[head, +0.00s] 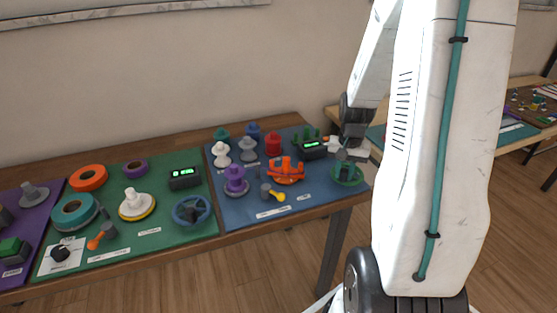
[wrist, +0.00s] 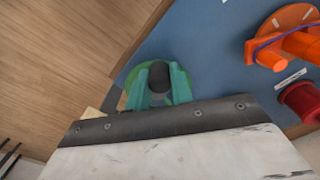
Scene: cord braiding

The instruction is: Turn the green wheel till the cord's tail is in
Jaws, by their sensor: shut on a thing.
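The green wheel (head: 357,178) lies at the right end of the blue mat, with my gripper (head: 346,160) down on it from above. In the wrist view, the teal jaws of my gripper (wrist: 160,88) are shut on either side of the wheel's dark round knob (wrist: 160,74). The green rim (wrist: 132,77) shows only partly behind the jaws. An orange device (head: 286,172) stands left of the wheel; in the wrist view a dark blue or purple cord (wrist: 277,37) lies across it. I cannot make out the cord's tail.
A red spool (wrist: 301,100) is near in the wrist view. A green mat (head: 150,245) with more parts lies left. The table's front edge is close.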

